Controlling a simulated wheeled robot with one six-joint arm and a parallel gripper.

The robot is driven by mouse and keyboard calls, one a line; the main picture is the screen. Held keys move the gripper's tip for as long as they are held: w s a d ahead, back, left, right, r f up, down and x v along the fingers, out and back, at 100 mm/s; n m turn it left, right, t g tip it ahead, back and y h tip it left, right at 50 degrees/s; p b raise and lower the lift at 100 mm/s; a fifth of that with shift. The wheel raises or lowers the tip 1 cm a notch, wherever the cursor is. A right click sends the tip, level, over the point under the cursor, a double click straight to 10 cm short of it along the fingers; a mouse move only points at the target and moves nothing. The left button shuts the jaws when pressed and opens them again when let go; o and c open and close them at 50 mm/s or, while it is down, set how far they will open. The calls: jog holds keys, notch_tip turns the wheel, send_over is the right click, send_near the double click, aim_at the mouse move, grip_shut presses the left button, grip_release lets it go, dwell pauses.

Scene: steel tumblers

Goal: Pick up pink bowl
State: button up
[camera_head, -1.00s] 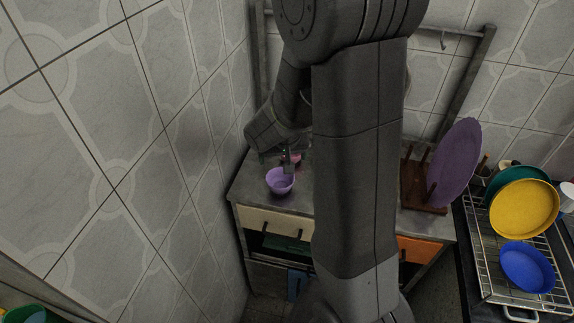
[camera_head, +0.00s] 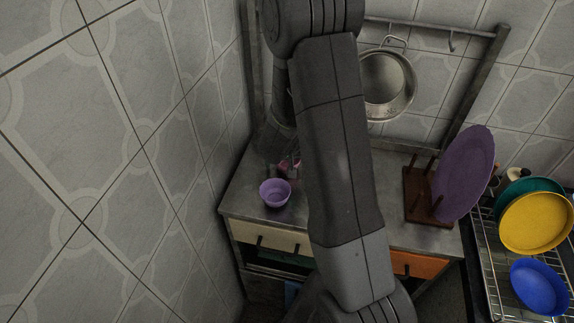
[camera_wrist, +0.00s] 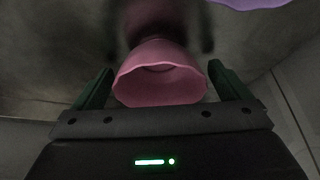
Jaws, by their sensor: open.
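The pink bowl (camera_wrist: 160,85) lies between the two dark green fingers of my gripper (camera_wrist: 158,80) in the wrist view. The fingers stand apart on either side of its rim, with a visible gap at the right; I cannot tell whether the left one touches. In the head view only a small pink part of the bowl (camera_head: 289,165) shows on the grey counter, beside my arm. My gripper's fingers cannot be made out there.
A purple bowl (camera_head: 275,193) stands on the counter (camera_head: 238,199) in front of the pink one; its edge shows in the wrist view (camera_wrist: 250,3). A wooden rack (camera_head: 421,207) with a purple plate (camera_head: 464,172) is to the right. A tiled wall (camera_head: 180,150) bounds the left.

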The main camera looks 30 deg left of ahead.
jog(key=shift+c, duration=0.3)
jog(key=c, duration=1)
jog(key=shift+r+p, duration=1.65)
jog(key=shift+r, duration=3.3)
